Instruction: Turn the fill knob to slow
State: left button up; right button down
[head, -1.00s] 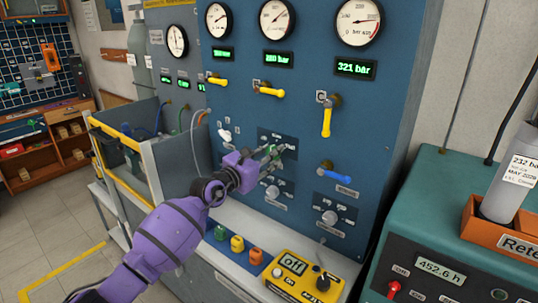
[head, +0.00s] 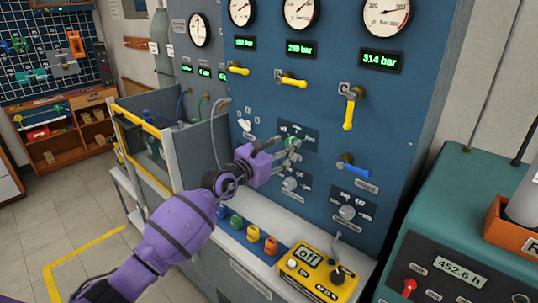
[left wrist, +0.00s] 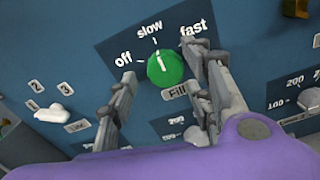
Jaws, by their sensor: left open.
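The fill knob (left wrist: 165,68) is round and green, on a dark label plate marked off, slow and fast, in the left wrist view. Its white pointer mark points up, roughly toward the slow tick. It also shows small and partly hidden behind my fingers in the head view (head: 291,141). My left gripper (head: 292,149) is open in front of the blue panel. In the left wrist view its two fingers (left wrist: 163,95) stand apart, one on each side of the knob's lower part. I cannot tell whether they touch it. My right gripper is not in view.
Two grey knobs (head: 347,212) sit lower on the panel. A blue lever (head: 354,170) is to the right, yellow levers (head: 349,112) and gauges (head: 387,16) above. A yellow box reading off (head: 318,272) lies on the ledge below.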

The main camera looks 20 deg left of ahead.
pick_arm(q)
jog(key=v, duration=1)
jog(key=shift+a+r, duration=0.1)
